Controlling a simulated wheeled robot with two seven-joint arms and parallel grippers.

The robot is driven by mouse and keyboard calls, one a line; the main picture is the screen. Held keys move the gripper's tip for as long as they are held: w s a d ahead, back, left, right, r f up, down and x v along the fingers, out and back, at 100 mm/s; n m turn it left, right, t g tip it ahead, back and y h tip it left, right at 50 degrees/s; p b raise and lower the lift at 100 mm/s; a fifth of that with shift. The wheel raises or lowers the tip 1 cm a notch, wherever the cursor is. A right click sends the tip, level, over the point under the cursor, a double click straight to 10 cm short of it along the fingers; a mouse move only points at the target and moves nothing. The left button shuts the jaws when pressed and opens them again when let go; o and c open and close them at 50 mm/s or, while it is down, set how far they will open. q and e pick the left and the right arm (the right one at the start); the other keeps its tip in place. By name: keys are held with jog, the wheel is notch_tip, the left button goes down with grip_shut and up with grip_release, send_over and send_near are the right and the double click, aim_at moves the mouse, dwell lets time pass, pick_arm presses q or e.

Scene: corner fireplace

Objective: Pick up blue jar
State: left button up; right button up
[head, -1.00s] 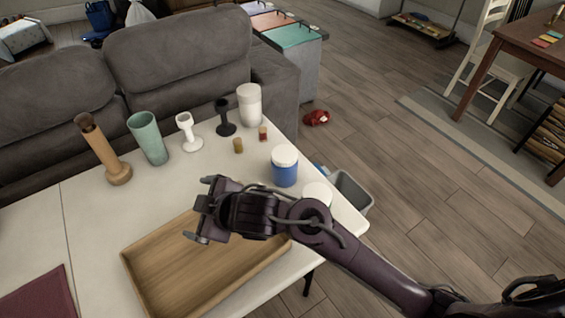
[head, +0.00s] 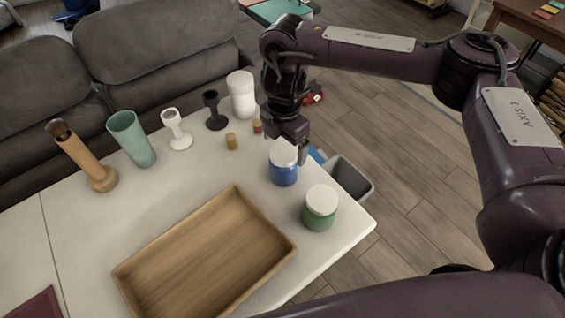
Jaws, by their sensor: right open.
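The blue jar (head: 284,176) with a white lid stands upright on the white table, near its right edge. My right gripper (head: 287,148) points down at the jar's lid and covers part of it. Its jaws are open and it holds nothing; I cannot tell whether a finger touches the jar. My left gripper is out of view.
A green jar (head: 320,209) stands close by at the front right, and a wooden tray (head: 276,262) lies to the front left. A grey bin (head: 352,180) is beyond the table edge.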

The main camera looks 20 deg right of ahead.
aim_at(283, 153)
jog(key=f, duration=0.3)
jog(key=f+b, duration=0.1)
jog(key=f, duration=0.3)
jog(key=shift+w+a+f, duration=0.1)
jog(key=shift+w+f, duration=0.05)
jog(key=shift+w, duration=0.05)
jog(key=shift+c, duration=0.2)
jog(key=c, duration=1.1)
jog(key=shift+r, duration=0.2)
